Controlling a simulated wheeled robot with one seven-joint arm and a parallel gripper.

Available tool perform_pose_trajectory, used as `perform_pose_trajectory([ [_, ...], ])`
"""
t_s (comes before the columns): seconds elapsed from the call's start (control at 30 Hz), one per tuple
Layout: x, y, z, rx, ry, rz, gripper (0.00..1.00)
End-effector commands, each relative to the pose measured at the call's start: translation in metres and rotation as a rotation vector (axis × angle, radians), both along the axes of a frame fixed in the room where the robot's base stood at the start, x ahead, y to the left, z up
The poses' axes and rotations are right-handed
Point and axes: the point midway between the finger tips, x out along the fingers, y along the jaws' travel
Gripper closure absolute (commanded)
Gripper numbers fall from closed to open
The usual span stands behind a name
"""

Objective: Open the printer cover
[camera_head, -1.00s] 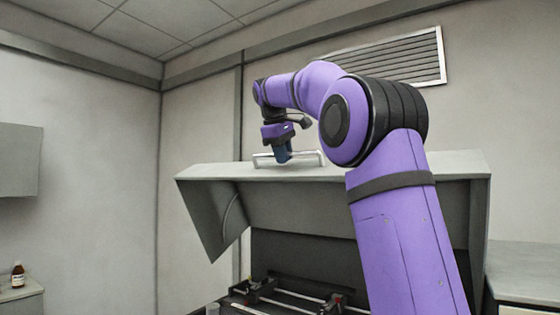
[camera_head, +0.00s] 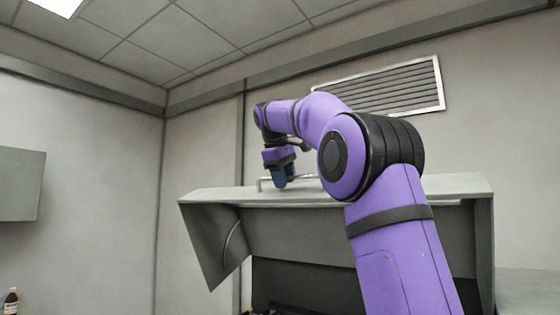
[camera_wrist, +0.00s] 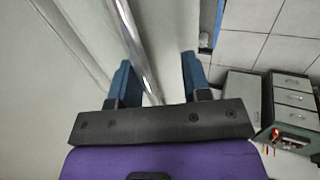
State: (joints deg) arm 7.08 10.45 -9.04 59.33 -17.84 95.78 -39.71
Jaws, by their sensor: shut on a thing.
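The grey printer cover (camera_head: 212,250) is raised, with its underside and side panel showing and a dark printer interior (camera_head: 305,285) open below it. A metal bar handle (camera_head: 262,183) stands on the cover's upper face; it also runs between the fingers in the wrist view (camera_wrist: 133,45). My gripper (camera_head: 279,181) points down at the handle and is shut on it. In the wrist view my gripper (camera_wrist: 157,68) has one blue finger on each side of the bar. My arm hides part of the cover's right half.
A wall vent (camera_head: 395,88) is above and behind the cover. A wall cabinet (camera_head: 20,185) and a brown bottle (camera_head: 11,301) are at far left. A grey counter (camera_head: 525,290) is at right. The wrist view shows drawers (camera_wrist: 293,95) and tiled floor (camera_wrist: 255,45).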

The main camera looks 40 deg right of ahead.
Motion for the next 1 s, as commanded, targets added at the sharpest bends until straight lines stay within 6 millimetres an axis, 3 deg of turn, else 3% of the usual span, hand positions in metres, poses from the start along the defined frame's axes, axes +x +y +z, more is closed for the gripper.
perform_pose_trajectory([
  [0.2,-0.006,0.018,0.038,0.0,-0.007,0.005,0.62],
  [0.5,-0.01,0.03,0.072,0.0,-0.004,0.003,0.62],
  [1.0,-0.013,0.036,0.083,0.001,-0.002,0.002,0.62],
])
